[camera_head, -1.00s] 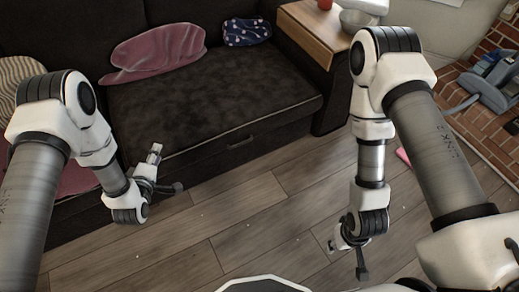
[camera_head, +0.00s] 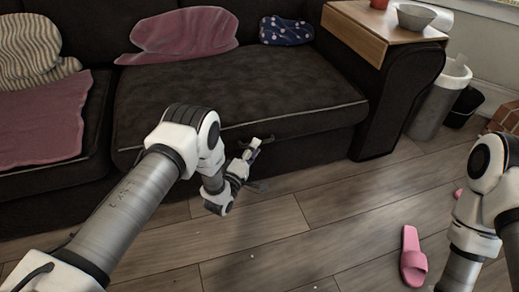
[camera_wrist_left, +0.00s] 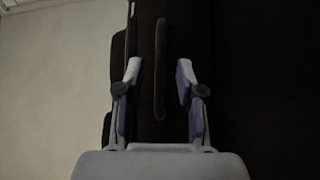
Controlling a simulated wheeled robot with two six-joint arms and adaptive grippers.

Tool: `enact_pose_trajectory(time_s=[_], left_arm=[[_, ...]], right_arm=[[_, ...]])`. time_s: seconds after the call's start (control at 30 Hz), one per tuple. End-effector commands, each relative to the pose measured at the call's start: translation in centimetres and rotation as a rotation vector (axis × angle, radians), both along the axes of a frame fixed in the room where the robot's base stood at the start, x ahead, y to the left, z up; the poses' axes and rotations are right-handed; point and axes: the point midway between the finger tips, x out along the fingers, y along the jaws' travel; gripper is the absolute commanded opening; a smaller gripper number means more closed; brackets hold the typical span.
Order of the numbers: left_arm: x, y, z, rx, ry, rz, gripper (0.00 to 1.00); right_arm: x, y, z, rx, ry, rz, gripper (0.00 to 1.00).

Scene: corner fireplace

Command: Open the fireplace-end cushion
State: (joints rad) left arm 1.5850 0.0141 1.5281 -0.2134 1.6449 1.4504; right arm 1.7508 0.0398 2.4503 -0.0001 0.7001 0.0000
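The fireplace-end cushion (camera_head: 240,92) is the dark brown seat on the right of the sofa in the head view. It lies flat, with a pale piped front edge. A dark bar handle (camera_wrist_left: 160,70) on its front runs upright in the left wrist view. My left gripper (camera_head: 254,148) is just in front of the cushion's front face. In the left wrist view its two fingers (camera_wrist_left: 158,82) are spread apart, with the handle between them and a gap on both sides. In the head view the gripper partly covers the handle area. My right gripper is outside both current views.
The sofa arm bears a wooden tray (camera_head: 365,32) with a grey bowl (camera_head: 416,17).

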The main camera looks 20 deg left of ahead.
Motion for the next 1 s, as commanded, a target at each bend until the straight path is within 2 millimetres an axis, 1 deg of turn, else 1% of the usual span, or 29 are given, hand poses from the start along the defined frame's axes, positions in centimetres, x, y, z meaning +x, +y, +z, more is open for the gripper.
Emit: enact_pose_trajectory(time_s=[0.03, 0.1, 0.17, 0.27, 0.43, 0.47, 0.5, 0.53, 0.57, 0.83, 0.93, 1.0], left_arm=[[0.9, -0.2, -0.3, -0.001, -0.003, 0.0, 0.37], [1.9, -0.4, -0.1, 0.0, -0.002, 0.001, 0.37], [2.5, -0.5, 0.1, 0.001, -0.001, 0.001, 0.37], [2.9, -0.6, 0.3, 0.0, 0.001, 0.001, 0.37], [2.9, -0.6, 0.4, 0.0, 0.002, 0.001, 0.37], [2.9, -0.6, 0.4, 0.0, 0.002, 0.001, 0.3], [2.9, -0.6, 0.4, 0.0, 0.002, 0.001, 0.16], [2.9, -0.6, 0.3, 0.0, 0.002, 0.001, 0.05], [2.9, -0.6, 0.3, 0.0, 0.002, 0.001, 0.0], [2.9, -0.6, 0.6, -0.001, 0.003, 0.001, 0.0], [2.9, -0.6, 1.4, -0.006, 0.01, 0.001, 0.0], [2.9, -0.6, 2.3, -0.014, 0.019, 0.001, 0.0]], right_arm=[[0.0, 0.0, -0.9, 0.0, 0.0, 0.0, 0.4], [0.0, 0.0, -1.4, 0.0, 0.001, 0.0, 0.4], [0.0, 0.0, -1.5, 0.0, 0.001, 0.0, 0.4], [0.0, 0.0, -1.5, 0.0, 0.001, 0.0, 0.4], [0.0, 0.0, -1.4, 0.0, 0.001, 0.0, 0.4], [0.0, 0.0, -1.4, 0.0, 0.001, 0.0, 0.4], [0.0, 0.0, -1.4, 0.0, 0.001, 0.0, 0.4], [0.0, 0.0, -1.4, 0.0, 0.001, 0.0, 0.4], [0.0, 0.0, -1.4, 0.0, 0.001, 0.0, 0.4], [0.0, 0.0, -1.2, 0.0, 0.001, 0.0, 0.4], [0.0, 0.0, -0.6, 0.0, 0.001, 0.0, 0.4], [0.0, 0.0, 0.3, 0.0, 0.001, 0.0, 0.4]])
